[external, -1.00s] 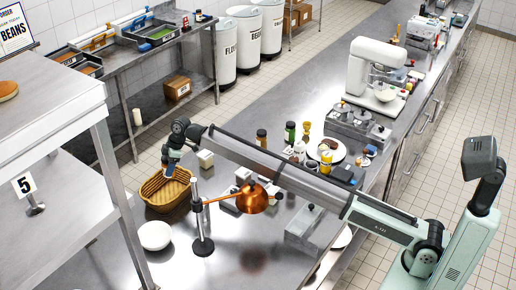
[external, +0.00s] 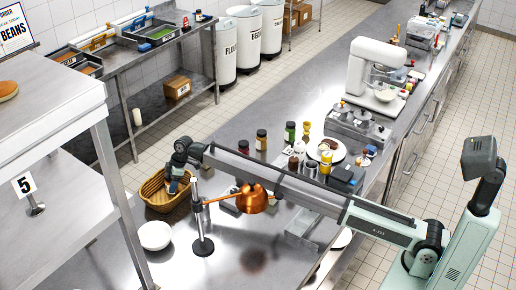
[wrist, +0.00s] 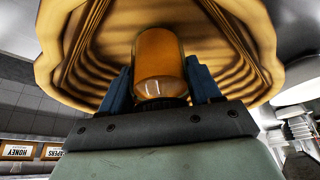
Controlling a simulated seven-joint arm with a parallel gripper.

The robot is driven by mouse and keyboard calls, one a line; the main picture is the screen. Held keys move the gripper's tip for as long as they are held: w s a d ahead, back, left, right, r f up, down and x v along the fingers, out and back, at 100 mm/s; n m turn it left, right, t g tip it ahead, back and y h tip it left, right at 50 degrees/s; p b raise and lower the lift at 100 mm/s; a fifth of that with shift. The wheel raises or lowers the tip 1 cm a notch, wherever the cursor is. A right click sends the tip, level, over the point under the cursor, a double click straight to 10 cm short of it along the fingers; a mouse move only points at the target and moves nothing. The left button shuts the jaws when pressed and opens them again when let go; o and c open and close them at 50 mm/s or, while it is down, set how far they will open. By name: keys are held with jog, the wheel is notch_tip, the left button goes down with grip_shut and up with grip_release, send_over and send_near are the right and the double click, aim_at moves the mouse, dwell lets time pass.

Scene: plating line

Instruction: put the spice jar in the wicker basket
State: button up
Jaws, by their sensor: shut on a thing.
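My gripper (external: 174,188) points down into the wicker basket (external: 152,199), which stands on the steel counter at the left in the external view. In the wrist view, the two dark blue fingers of my gripper (wrist: 160,88) are shut on the spice jar (wrist: 158,58), a glass jar with orange-brown contents. The ribbed inner wall of the basket (wrist: 100,50) surrounds the jar in that view. I cannot tell whether the jar touches the basket floor. The jar is hidden in the external view.
A white bowl (external: 155,236) stands in front of the basket. A copper heat lamp (external: 252,198) on a black-based post (external: 203,246) is just right of the basket, close under my arm. Several jars and bottles (external: 300,147) stand further right.

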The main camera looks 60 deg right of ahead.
jog(key=o, duration=1.2)
jog(key=shift+f, duration=0.1)
jog(key=v, duration=1.2)
jog(key=shift+a, duration=0.1)
